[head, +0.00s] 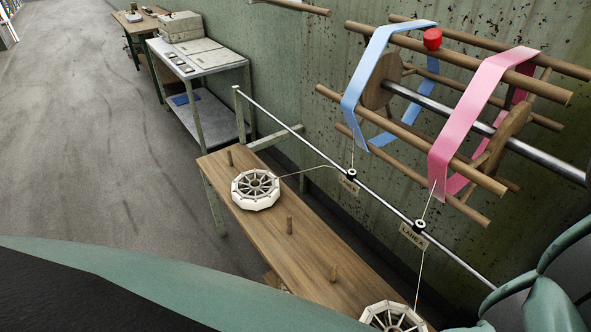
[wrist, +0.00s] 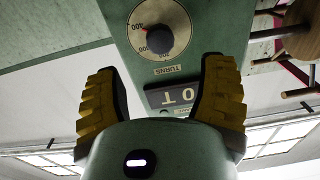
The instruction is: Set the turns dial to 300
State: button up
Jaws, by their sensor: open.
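The turns dial (wrist: 160,32) shows at the top of the wrist view, upside down, on a green panel (wrist: 205,45). It has a pale round face with numbers and a dark knob in the middle. A small red mark shows on its left side, close to the 400. The TURNS label (wrist: 171,70) is just below the dial in the picture. My gripper (wrist: 160,65), with yellow ribbed fingers, is open and empty. Its fingertips point towards the dial from either side, apart from the knob. The dial is not seen in the head view.
A dark counter window (wrist: 178,95) sits below the label, partly hidden by my gripper. In the head view, a wooden bench (head: 262,232) carries white reels (head: 256,189) and pegs. A rod and a wooden reel frame with blue (head: 372,65) and pink (head: 470,110) bands run along the wall.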

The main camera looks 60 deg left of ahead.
jog(key=w, duration=0.3)
jog(key=w+p, duration=0.1)
jog(key=w, duration=0.2)
jog(key=w+p, duration=0.1)
jog(key=w, duration=0.1)
jog(key=shift+w+a, duration=0.4)
jog(key=shift+c, duration=0.2)
jog(key=shift+s, duration=0.1)
jog(key=c, duration=1.2)
jog(key=shift+o, duration=0.2)
